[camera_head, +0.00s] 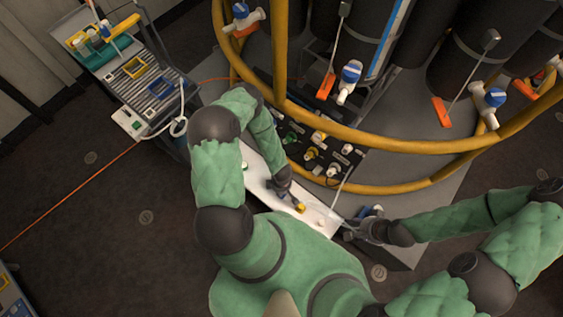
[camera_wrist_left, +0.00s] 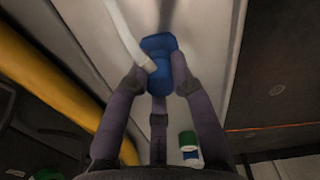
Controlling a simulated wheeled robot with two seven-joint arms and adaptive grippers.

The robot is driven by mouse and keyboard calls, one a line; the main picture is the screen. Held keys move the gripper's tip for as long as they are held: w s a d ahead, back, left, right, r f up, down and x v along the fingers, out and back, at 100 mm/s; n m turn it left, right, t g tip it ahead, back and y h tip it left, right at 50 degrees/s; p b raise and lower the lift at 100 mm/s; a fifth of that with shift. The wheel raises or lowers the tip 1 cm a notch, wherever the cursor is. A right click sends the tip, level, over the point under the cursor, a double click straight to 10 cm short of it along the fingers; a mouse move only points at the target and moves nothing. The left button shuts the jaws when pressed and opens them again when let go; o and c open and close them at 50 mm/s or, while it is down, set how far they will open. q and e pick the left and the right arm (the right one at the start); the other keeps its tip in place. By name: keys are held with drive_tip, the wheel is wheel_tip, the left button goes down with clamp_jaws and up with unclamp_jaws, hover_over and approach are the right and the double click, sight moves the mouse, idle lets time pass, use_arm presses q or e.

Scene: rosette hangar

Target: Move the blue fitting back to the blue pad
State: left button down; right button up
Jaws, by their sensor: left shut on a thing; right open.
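The blue fitting (camera_wrist_left: 160,52) is between the fingertips of my left gripper (camera_wrist_left: 158,82) in the left wrist view, over a pale surface. My left gripper is shut on it. In the head view my left gripper (camera_head: 287,190) points down at the white shelf (camera_head: 262,180); the fitting cannot be made out clearly there. My right gripper (camera_head: 352,232) is open at the shelf's right end, with a small blue-and-white part beside it.
The yellow ring rail (camera_head: 400,146) curves above the shelf, with blue-handled valves (camera_head: 350,75) and orange tags on it. A small yellow part (camera_head: 299,207) sits close to my left gripper. Open floor lies between cart and shelf.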

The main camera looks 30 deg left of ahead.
use_arm(q)
drive_tip(key=shift+f+b, duration=0.35)
drive_tip(key=shift+f, duration=0.05)
idle(0.6)
drive_tip(key=c, duration=1)
unclamp_jaws()
wheel_tip(320, 180, up, 12)
idle(0.3)
